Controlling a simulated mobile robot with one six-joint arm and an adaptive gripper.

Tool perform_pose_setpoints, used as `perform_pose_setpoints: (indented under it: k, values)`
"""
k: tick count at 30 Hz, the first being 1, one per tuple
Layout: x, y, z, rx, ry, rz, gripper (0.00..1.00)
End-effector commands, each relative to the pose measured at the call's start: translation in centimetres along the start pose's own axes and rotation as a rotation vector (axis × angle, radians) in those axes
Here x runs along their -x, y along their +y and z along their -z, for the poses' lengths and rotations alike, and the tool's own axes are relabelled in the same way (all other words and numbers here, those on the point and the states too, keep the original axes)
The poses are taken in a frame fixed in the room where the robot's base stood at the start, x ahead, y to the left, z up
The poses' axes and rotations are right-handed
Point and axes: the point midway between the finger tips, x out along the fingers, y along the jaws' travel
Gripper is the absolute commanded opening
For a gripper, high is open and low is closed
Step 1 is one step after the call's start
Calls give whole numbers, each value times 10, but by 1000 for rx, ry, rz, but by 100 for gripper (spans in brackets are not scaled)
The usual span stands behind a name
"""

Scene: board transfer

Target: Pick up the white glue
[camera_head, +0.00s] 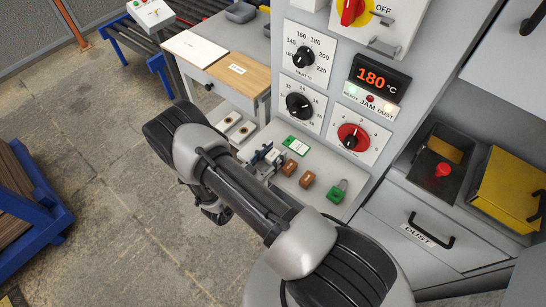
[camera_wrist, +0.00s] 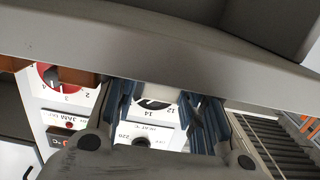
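A pale block, which I take to be the white glue (camera_wrist: 160,91), shows between the fingers of my gripper (camera_wrist: 160,112) in the wrist view. The fingers stand on either side of it, under the ledge edge. I cannot tell whether they touch it. In the head view my gripper (camera_head: 265,158) is at the left end of a row of blocks on the ledge, partly hidden behind my arm. The white glue is hardly visible there.
Brown blocks (camera_head: 289,168) (camera_head: 306,180) and a green block (camera_head: 337,192) stand on the ledge right of my gripper. A control panel with dials (camera_head: 303,56) rises behind. A side table (camera_head: 240,72) is at upper left.

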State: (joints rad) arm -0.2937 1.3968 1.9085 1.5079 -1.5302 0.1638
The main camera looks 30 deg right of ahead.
Motion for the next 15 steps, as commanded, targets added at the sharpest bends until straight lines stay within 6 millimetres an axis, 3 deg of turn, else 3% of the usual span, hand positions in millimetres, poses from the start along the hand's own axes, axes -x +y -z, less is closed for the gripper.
perform_pose_setpoints:
  k: [15]
  values:
    - [0,0,0,0,0,-1,8]
